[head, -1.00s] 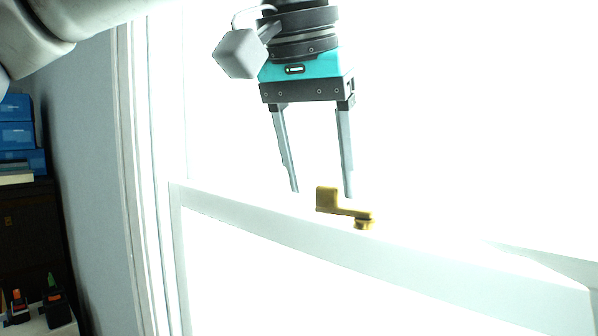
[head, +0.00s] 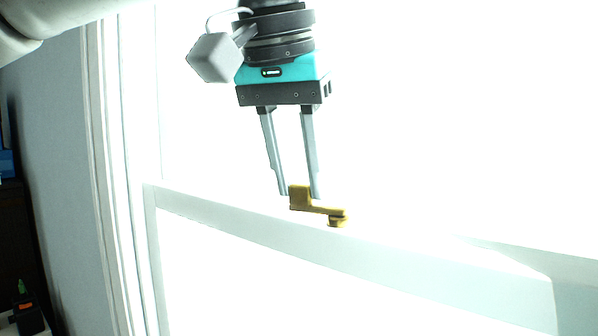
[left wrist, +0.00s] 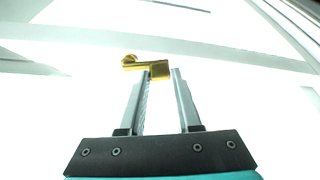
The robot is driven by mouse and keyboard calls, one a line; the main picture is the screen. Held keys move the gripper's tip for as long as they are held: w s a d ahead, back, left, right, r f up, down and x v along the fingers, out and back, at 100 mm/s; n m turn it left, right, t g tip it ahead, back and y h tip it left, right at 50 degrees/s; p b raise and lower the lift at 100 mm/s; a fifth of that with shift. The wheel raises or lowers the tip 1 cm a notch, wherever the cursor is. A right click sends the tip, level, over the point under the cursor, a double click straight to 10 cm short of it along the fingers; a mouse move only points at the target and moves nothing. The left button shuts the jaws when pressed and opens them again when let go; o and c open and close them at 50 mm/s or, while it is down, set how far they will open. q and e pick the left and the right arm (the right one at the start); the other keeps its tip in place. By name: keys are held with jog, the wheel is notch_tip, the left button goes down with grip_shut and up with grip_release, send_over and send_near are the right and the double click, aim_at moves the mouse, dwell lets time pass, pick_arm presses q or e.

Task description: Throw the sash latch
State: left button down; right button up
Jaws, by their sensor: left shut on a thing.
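The brass sash latch (head: 318,206) sits on top of the white sash rail (head: 400,252). Its raised tab is at the left end of the lever and its round pivot is at the right end. My left gripper (head: 300,195) reaches down from above, with its fingertips at the raised tab. It is shut on the tab, its fingers closer together than before. In the left wrist view the latch (left wrist: 147,66) lies at the fingertips (left wrist: 162,71), with the tab between or just beyond them. My right gripper is not in view.
The white window frame (head: 115,190) stands upright at the left, beside a grey wall (head: 50,150). Dark shelving with a blue box (head: 7,163) shows at the far left edge. The area behind the rail is bright and washed out.

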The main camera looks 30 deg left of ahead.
pick_arm(q)
jog(key=shift+w+a+m+h, duration=0.1)
jog(key=shift+w+m+h, duration=0.2)
jog(key=shift+m, duration=0.45)
jog(key=shift+w+m+h, duration=0.25)
jog(key=shift+m+h, duration=0.05)
jog(key=shift+m, duration=0.45)
jog(key=c, duration=0.6)
grip_release()
jog(key=shift+r, duration=0.1)
